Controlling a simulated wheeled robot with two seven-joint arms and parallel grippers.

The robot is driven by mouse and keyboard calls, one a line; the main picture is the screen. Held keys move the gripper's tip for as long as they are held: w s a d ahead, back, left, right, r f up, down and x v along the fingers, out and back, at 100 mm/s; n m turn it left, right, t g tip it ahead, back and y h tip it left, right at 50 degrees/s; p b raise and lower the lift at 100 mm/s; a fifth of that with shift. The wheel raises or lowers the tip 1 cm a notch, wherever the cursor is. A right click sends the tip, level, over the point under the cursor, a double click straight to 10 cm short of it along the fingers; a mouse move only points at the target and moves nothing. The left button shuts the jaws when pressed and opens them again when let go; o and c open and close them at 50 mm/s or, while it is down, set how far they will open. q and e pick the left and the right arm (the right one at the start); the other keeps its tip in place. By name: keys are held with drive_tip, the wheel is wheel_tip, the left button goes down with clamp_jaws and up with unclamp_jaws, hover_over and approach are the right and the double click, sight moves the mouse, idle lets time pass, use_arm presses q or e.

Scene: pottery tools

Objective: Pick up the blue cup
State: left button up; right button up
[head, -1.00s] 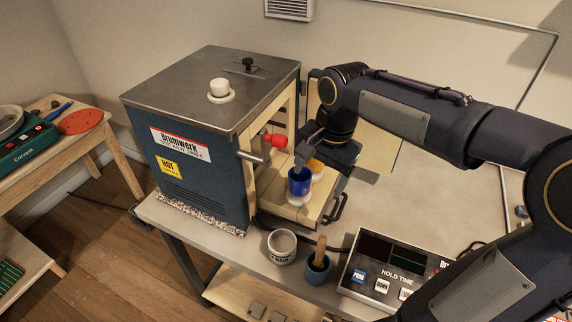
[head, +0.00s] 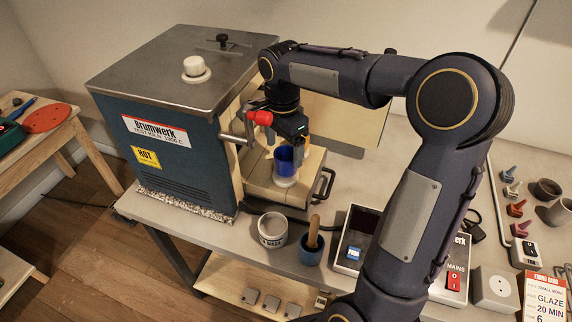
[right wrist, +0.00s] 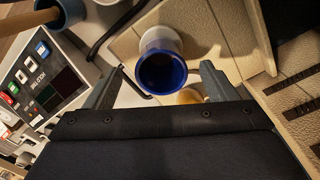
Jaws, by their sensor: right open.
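The blue cup (head: 285,160), dark blue above with a pale base, stands upright on the pale slab at the open front of the kiln. In the right wrist view the cup (right wrist: 162,72) shows its round mouth facing the camera, and it looks empty. My right gripper (head: 286,142) is just above the cup, pointing down, and hides part of its rim. In the right wrist view its open fingers (right wrist: 160,88) stand on either side of the cup's near rim, with gaps. My left gripper is not in view.
An orange-yellow piece (right wrist: 190,96) sits close to the cup, partly hidden by my gripper. The kiln (head: 180,125) stands left, its red-knobbed handle (head: 260,118) near my gripper. A white pot (head: 272,230) and a blue pot with a wooden tool (head: 312,248) stand in front.

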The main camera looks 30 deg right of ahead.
drive_tip(key=f, duration=0.5)
drive_tip(key=shift+d+f+p, duration=0.15)
drive_tip(key=shift+d+p, duration=0.1)
drive_tip(key=shift+p, duration=0.15)
drive_tip(key=shift+c, duration=0.3)
drive_tip(key=c, duration=1.1)
drive_tip(key=shift+o, duration=0.2)
